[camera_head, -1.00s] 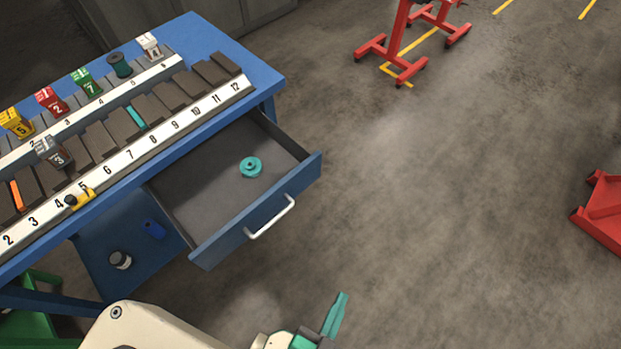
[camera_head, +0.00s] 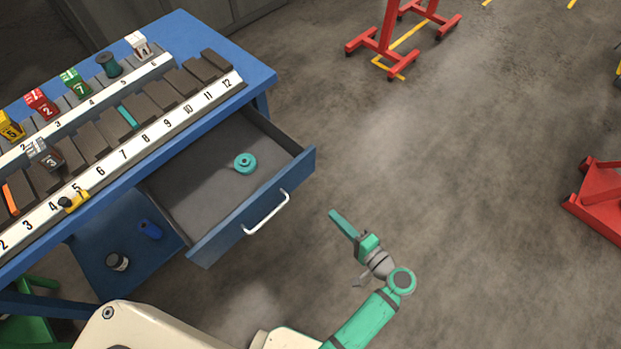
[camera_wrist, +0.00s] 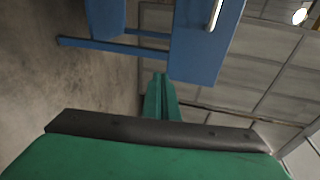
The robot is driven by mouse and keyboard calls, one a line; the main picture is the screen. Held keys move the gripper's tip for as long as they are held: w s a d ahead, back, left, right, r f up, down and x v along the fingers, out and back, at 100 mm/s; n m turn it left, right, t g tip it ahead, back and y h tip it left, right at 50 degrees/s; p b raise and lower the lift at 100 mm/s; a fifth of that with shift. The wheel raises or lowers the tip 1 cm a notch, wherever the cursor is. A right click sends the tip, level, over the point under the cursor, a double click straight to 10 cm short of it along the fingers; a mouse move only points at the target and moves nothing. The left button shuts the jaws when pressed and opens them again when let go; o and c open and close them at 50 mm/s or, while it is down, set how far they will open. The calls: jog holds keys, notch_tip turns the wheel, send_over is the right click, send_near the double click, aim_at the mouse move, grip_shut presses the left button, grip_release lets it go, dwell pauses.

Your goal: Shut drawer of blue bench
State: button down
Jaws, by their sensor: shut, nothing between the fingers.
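The blue bench (camera_head: 262,80) stands at the left in the head view. Its drawer (camera_head: 250,213) is pulled well out, with a white bar handle (camera_head: 266,213) on its front. A teal round part (camera_head: 245,163) lies inside the drawer. My gripper (camera_head: 336,215) is shut and empty, in front of the drawer and to the right of the handle, apart from it. In the wrist view, the shut fingers (camera_wrist: 161,95) point toward a blue panel (camera_wrist: 203,50) with a pale bar on it, likely the drawer front and handle.
Numbered slots with small coloured items line the bench top. A lower blue shelf (camera_head: 95,255) holds a dark-and-white round item (camera_head: 117,262) and a blue item (camera_head: 150,230). Red stands (camera_head: 385,50) are at the back and right (camera_head: 600,200). The floor right of the drawer is clear.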

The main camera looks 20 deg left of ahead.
notch_tip(320, 180, up, 5)
jog(key=w+d+n+g+y, duration=0.1)
jog(key=w+n+y, duration=0.1)
jog(key=y, duration=0.1)
send_near(302, 172)
jog(key=x, duration=0.6)
jog(key=shift+w+a+f, duration=0.1)
jog(key=shift+a, duration=0.15)
